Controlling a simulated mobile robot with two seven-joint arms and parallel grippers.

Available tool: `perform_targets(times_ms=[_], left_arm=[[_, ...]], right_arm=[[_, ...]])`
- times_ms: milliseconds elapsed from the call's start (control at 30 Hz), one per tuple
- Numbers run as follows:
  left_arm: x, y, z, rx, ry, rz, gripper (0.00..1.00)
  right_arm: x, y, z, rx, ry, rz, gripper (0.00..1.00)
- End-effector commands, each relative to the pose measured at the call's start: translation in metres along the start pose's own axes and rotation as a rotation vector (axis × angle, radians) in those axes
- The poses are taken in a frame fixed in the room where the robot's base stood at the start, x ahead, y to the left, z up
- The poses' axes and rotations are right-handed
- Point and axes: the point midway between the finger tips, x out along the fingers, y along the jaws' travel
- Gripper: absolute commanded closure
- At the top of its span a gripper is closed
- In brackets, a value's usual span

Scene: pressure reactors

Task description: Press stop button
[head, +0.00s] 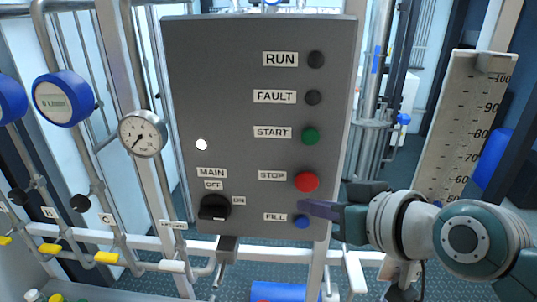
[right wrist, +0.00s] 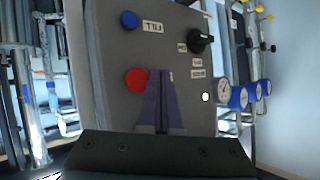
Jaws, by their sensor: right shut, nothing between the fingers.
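The grey control panel (head: 235,100) fills the middle of the head view. Its red stop button (head: 306,182) sits right of the STOP label (head: 272,176), below the green start button (head: 310,136) and above the blue fill button (head: 302,222). My right gripper (head: 306,208) is shut and empty, its tips just below the red button and by the blue one. In the right wrist view the red button (right wrist: 136,79) shows beside the shut purple fingers (right wrist: 162,75), partly behind them. I cannot tell whether the tips touch the panel. My left gripper is out of view.
The black main switch (head: 214,208) is at the panel's lower left. A round gauge (head: 142,134) and blue-rimmed dials (head: 63,99) stand left of it on pipes. A white scale board (head: 462,125) stands at the right, close above my right arm.

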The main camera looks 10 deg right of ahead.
Motion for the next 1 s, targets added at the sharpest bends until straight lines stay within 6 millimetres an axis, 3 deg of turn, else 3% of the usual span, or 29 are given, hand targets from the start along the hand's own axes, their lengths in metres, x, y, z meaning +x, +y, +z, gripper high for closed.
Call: perform_targets(times_ms=[233,867,1000], left_arm=[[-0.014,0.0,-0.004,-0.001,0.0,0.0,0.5],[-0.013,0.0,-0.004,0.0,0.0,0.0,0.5],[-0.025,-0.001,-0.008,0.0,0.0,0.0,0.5]], right_arm=[[-0.015,-0.011,0.01,0.001,-0.002,-0.001,1.0],[-0.016,-0.012,0.012,0.0,0.001,-0.001,1.0],[-0.032,-0.022,0.012,-0.017,-0.049,-0.012,1.0]])
